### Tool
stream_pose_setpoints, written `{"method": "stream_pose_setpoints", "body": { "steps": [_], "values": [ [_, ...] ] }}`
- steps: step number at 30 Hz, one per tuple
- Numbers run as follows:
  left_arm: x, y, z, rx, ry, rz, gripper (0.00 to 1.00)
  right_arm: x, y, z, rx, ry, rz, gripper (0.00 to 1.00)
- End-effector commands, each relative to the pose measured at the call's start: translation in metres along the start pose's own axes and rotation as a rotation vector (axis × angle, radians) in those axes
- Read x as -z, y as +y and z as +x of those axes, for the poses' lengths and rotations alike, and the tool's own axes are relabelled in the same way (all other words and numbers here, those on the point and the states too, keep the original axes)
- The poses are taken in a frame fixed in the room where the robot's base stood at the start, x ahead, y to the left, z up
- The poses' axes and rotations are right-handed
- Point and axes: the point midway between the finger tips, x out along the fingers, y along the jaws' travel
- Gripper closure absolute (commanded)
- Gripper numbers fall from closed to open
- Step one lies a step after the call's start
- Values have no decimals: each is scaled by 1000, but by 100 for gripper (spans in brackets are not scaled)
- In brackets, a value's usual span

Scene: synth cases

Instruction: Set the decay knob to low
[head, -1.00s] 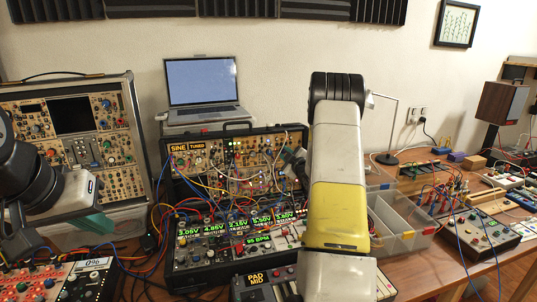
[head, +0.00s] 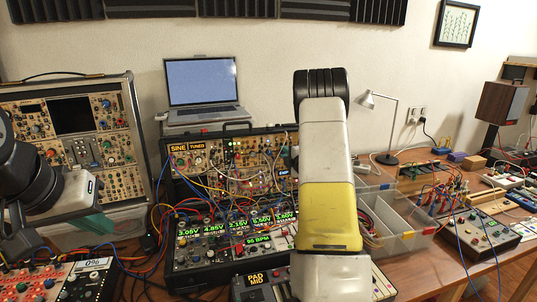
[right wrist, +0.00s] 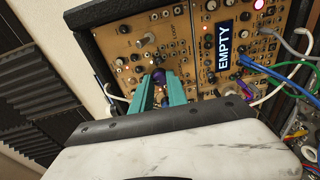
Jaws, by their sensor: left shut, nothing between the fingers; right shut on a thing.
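In the right wrist view, the teal fingers of my right gripper (right wrist: 160,92) are shut on a dark purple knob (right wrist: 158,75) on a tan synth panel (right wrist: 195,45). I cannot read a decay label or the knob's pointer, and the fingers hide part of the knob. In the head view, my right arm hides this gripper and the knob; the tan modules of the middle synth case (head: 235,165) show to its left. My left gripper (head: 98,223) is at the lower left of the head view, shut and empty, in front of the left case.
Patch cables (right wrist: 285,65) hang close to the right of the fingers. A blue EMPTY label (right wrist: 224,45) sits beside them. A laptop (head: 202,83) stands behind the middle case. A clear divided bin (head: 405,225) and a lamp (head: 388,125) stand to the right.

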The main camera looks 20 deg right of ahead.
Motion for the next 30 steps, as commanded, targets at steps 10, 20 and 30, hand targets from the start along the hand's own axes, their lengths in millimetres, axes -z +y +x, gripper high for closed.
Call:
{"method": "stream_pose_setpoints", "body": {
  "steps": [10, 20, 30],
  "values": [
    [0, 0, 0, 0, 0, 0, 100, 0, -2, 0, 7, 0, -18, 100],
    [0, 0, 0, 0, 0, 0, 100, 0, -2, 0, 5, 0, -17, 59],
    [0, 0, 0, 0, 0, 0, 100, 0, 0, -4, 3, -1, -17, 59]
  ]
}}
